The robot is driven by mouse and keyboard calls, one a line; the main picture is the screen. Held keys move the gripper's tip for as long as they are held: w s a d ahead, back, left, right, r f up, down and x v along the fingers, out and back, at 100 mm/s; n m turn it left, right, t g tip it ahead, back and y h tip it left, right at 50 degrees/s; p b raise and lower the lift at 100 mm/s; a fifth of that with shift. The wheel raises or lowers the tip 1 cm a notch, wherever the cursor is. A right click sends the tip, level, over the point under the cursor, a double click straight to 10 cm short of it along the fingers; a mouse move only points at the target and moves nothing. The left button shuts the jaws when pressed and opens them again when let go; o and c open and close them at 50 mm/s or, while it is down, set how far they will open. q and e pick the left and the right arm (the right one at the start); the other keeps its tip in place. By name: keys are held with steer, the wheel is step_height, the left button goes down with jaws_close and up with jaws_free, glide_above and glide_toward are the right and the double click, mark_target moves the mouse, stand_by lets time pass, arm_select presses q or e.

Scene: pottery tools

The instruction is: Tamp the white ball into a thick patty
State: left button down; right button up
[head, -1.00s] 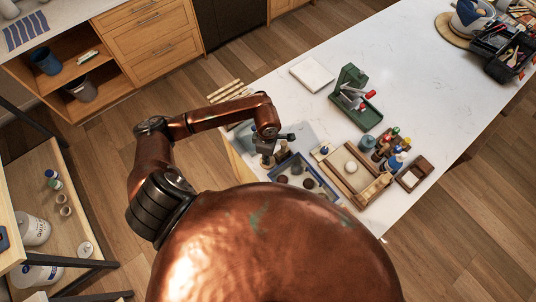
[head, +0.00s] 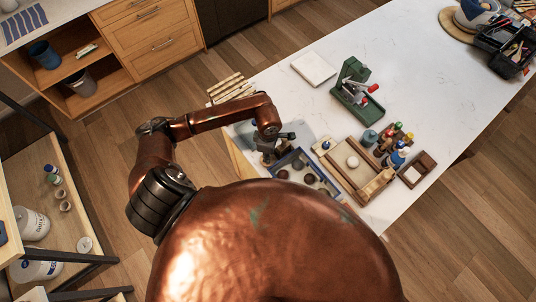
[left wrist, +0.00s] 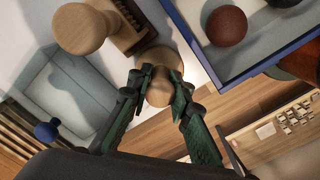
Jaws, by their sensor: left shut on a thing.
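The white ball (head: 352,162) sits on a wooden board with raised edges (head: 338,172), right of a blue-rimmed tray. My left gripper (head: 271,157) is low at the left end of that tray, apart from the ball. In the left wrist view, my left gripper (left wrist: 158,88) is shut on a round-topped wooden tool (left wrist: 161,62), likely a tamper. The tool's lower end is hidden. A second wooden knob-topped tool (left wrist: 82,28) stands beside it. My right gripper is not in view.
The blue-rimmed tray (left wrist: 226,78) holds several balls, including a reddish-brown one (left wrist: 227,26). Bottles (head: 394,152) and a small wooden frame (head: 416,170) stand right of the board. A green press (head: 356,98) and white slab (head: 313,68) stand farther back. The middle of the table is clear.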

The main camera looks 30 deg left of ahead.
arm_select(q)
steer(key=shift+f+b, duration=0.3)
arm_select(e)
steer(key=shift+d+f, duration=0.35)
arm_select(q)
steer(key=c, duration=1.7)
jaws_free()
steer(key=shift+r, duration=0.3)
step_height(320, 180, up, 12)
steer(key=shift+f, duration=0.25)
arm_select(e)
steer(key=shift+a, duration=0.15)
